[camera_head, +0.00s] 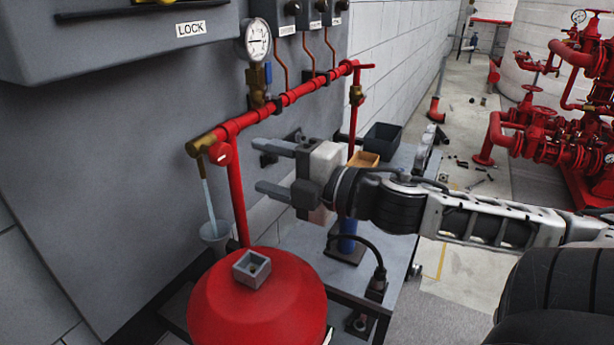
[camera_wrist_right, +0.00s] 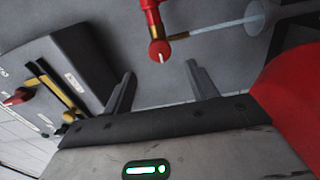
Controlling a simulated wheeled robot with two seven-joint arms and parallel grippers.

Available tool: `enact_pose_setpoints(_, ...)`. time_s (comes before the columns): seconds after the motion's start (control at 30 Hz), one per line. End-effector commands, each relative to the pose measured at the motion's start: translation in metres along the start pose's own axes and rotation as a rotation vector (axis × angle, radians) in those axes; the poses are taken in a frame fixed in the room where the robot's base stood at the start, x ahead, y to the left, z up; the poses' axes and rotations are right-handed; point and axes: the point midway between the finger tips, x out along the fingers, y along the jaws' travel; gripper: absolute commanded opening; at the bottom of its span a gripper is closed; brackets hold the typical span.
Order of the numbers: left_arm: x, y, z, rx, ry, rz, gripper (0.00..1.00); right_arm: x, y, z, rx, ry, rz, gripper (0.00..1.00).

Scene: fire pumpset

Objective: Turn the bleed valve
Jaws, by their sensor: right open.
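The bleed valve is a round red knob (camera_head: 220,153) on a brass fitting (camera_head: 201,144) at the left end of the red pipe. A pale stream (camera_head: 208,197) runs from its outlet down to a whitish cup (camera_head: 215,232). In the right wrist view the knob (camera_wrist_right: 159,50) lies ahead, between the lines of the two fingers. My right gripper (camera_head: 261,167) is open and empty, pointing left toward the knob and apart from it. It also shows in the right wrist view (camera_wrist_right: 160,72). My left gripper is not in view.
A red tank (camera_head: 262,305) with a small grey block (camera_head: 251,268) on top stands below. A vertical red pipe (camera_head: 237,195) rises beside the knob. A pressure gauge (camera_head: 256,40) and grey LOCK cabinet (camera_head: 130,40) are above. A grey bench (camera_head: 385,265) holds bins.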

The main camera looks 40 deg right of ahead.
Motion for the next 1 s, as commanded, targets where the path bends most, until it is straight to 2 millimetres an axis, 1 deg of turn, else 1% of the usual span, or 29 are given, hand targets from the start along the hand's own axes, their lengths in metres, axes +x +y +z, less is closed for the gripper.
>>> enact_pose_setpoints(0.13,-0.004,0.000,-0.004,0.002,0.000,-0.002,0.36,-0.019,0.000,0.000,0.004,-0.003,-0.005,0.58)
enact_pose_setpoints(0.3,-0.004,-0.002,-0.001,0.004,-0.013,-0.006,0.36,-0.041,0.001,0.001,0.002,-0.005,-0.004,0.58)
enact_pose_setpoints(0.5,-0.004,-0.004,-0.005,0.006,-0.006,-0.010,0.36,-0.057,0.000,0.000,-0.001,-0.002,-0.002,0.58)
enact_pose_setpoints(0.63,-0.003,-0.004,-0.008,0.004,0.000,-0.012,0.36,-0.061,0.000,0.000,-0.004,-0.001,-0.001,0.58)
enact_pose_setpoints(1.0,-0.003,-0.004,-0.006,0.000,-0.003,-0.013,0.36,-0.061,0.000,0.000,-0.004,-0.001,-0.001,0.58)
